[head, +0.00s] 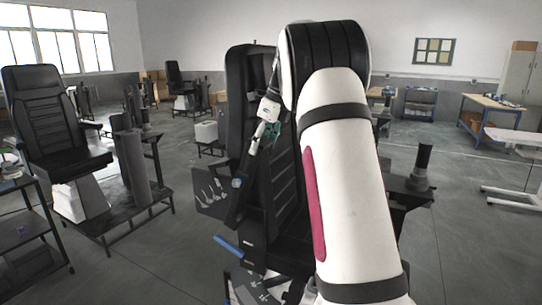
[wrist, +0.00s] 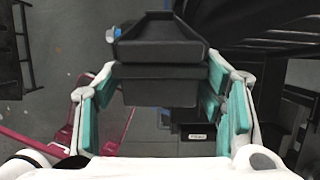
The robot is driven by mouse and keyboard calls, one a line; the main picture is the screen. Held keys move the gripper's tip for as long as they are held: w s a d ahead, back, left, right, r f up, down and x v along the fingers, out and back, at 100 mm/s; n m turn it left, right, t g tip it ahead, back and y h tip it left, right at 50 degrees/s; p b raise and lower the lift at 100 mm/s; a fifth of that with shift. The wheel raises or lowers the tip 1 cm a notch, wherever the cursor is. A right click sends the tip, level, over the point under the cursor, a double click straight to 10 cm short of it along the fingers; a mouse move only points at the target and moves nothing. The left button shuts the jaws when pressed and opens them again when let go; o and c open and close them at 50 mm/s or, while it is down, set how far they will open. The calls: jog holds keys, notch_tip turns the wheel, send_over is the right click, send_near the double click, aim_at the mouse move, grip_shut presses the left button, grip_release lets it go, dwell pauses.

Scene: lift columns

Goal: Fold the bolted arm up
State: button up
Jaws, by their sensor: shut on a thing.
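A black seat (head: 272,190) with a tall ribbed back stands in the middle of the head view, partly hidden behind my white arm. A slim dark bar (head: 243,190), which looks like the bolted arm, slants along its left side. My gripper (head: 267,127) is beside the seat's back, at the upper end of this bar. In the wrist view, the teal pads of my gripper (wrist: 160,72) are on both sides of a black block-like end of the arm (wrist: 160,50), shut on it. The arm's bolt or hinge cannot be made out.
A blue handle (head: 228,245) sticks out low at the seat's left. Another black chair (head: 55,120) and a dark cart (head: 30,235) stand at the left. A workbench (head: 492,103) and a white table (head: 515,140) are at the right. Grey floor is open between them.

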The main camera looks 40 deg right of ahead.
aim_at(253, 137)
jog(key=shift+w+a+r+b, duration=0.15)
jog(key=shift+w+a+r, duration=0.05)
jog(key=shift+w, duration=0.3)
jog(key=shift+w+a+r+b, duration=0.15)
jog(key=shift+w+a, duration=0.1)
jog(key=shift+w, duration=0.2)
jog(key=shift+w+a+r+b, duration=0.15)
jog(key=shift+w+a+r, duration=0.05)
jog(key=shift+w, duration=0.3)
jog(key=o, duration=1.4)
jog(key=shift+o, duration=0.2)
jog(key=v, duration=1.2)
jog(key=shift+d, duration=0.15)
